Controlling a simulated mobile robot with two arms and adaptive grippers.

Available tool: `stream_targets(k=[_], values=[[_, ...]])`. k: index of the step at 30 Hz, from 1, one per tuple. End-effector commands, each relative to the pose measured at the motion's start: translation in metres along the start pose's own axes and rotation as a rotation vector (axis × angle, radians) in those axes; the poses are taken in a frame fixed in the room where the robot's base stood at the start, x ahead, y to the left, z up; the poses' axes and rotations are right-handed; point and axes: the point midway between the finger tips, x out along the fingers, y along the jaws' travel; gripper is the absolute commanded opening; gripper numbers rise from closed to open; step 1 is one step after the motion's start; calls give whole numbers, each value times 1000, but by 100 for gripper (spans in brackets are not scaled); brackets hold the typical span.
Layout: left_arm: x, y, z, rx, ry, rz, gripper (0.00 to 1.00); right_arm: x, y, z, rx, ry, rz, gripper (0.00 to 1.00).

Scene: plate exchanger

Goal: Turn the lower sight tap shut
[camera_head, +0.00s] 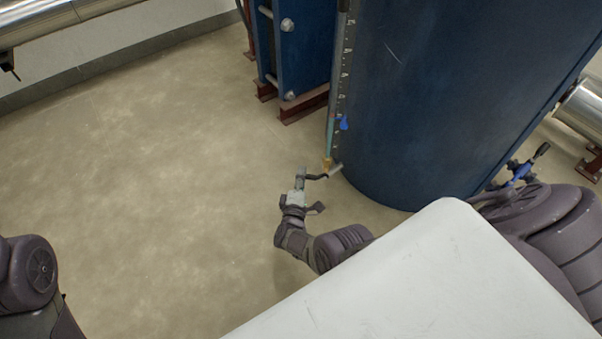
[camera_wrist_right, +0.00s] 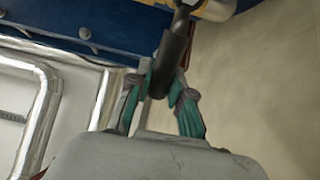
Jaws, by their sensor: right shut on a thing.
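The lower sight tap (camera_head: 327,164) is a small brass fitting at the bottom of the sight glass (camera_head: 331,125), beside the big blue tank. Its dark lever (camera_head: 318,177) sticks out to the left. My right gripper (camera_head: 301,180) is shut on the lever's end. In the right wrist view the lever's black grip (camera_wrist_right: 173,58) sits between the teal fingertips, and part of the brass body (camera_wrist_right: 215,10) shows at the top edge. My left gripper is out of the head view; only part of my left arm shows at the lower left.
The blue tank (camera_head: 430,100) stands just right of the tap. A blue plate unit (camera_head: 303,45) on red-brown feet stands behind it. A blue valve (camera_head: 520,172) is at the right. The floor (camera_head: 150,180) to the left is clear.

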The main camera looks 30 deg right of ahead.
Motion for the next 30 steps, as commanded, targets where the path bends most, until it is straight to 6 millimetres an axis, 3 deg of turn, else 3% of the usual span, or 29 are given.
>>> stream_targets(k=[14, 15, 20, 30], values=[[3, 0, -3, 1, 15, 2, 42, 1, -1, -2, -18, 5, -1, 0], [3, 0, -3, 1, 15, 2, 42, 1, -1, -2, -18, 5, -1, 22], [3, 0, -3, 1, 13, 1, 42, 1, -1, -1, -17, 3, -1, 47], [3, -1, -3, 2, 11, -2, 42, -1, -1, -1, -15, 1, -1, 47]])
